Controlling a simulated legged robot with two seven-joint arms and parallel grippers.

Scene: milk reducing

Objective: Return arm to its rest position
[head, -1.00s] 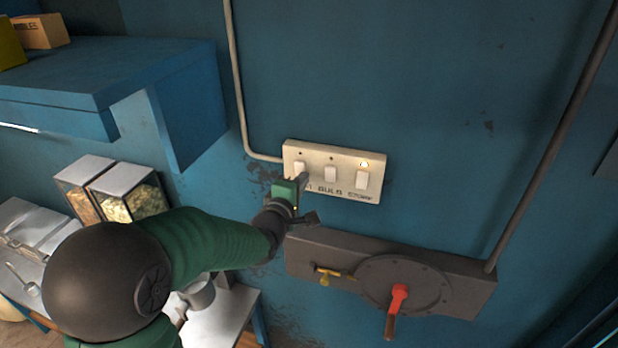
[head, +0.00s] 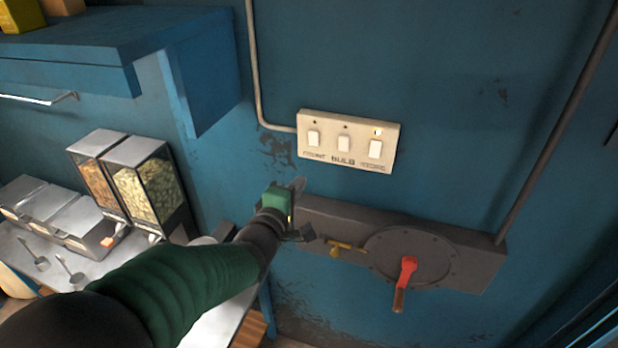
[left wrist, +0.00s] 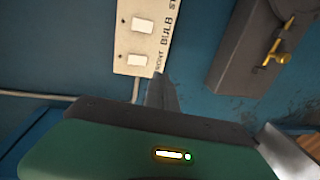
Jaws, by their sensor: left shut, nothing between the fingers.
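My left gripper (head: 297,190) is shut and empty, in front of the blue wall and below the switch panel. It also shows in the left wrist view (left wrist: 160,92). The arm comes in from the lower left of the head view. The cream switch panel (head: 328,153) has three white rocker switches and the word BULB; a small lamp above the right switch is lit. In the left wrist view the panel (left wrist: 131,48) shows at the top, apart from the fingers. My right gripper is not in view.
A grey metal box (head: 470,262) with a red lever (head: 408,268) and a brass handle (head: 346,248) sits on the wall close to the gripper. A blue shelf (head: 110,50) juts out upper left. Food dispensers (head: 150,190) stand on a counter (head: 85,262) at left.

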